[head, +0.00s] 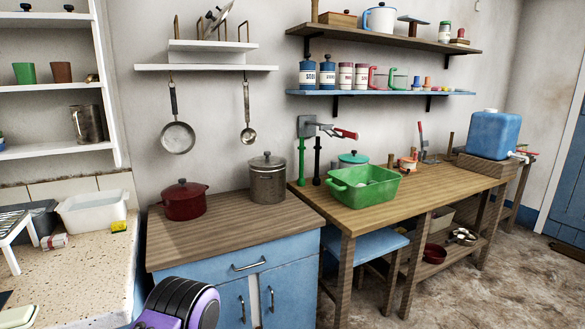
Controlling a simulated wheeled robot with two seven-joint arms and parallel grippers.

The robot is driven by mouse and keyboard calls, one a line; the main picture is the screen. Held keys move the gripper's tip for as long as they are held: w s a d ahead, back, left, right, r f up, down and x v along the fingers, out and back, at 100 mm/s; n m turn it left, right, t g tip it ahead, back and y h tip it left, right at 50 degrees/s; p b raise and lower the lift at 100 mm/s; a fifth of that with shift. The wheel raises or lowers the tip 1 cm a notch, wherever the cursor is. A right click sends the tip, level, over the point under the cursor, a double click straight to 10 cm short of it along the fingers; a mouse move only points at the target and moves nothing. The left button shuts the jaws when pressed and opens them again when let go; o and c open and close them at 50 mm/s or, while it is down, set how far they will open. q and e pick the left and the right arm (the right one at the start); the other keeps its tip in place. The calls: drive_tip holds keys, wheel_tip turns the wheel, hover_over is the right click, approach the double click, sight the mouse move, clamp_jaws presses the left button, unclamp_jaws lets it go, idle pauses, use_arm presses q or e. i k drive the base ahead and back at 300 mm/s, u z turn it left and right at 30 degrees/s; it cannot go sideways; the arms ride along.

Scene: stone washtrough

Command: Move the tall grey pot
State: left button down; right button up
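The tall grey pot (267,184) stands upright on the wooden top of the blue cabinet, near the back wall. It is a lidded metal pot with a dark knob on its lid. Nothing touches it from my side. A purple and black part of my own arm shows at the bottom edge, in front of the cabinet and well below the pot. No gripper fingers show in the head view, so neither gripper can be placed.
A red lidded pot (184,200) stands left of the grey pot on the blue cabinet (238,232). A green basin (363,186) sits on the wooden table (450,183) to the right. A pan (177,137) and a ladle (247,128) hang above. The cabinet top's front is clear.

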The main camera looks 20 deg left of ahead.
sight(268, 185)
drive_tip(key=z, duration=0.6)
drive_tip(key=i, duration=0.85)
drive_tip(key=z, duration=0.7)
drive_tip(key=i, duration=1.1)
drive_tip(key=u, duration=0.4)
drive_tip(key=i, duration=0.75)
drive_tip(key=u, duration=0.6)
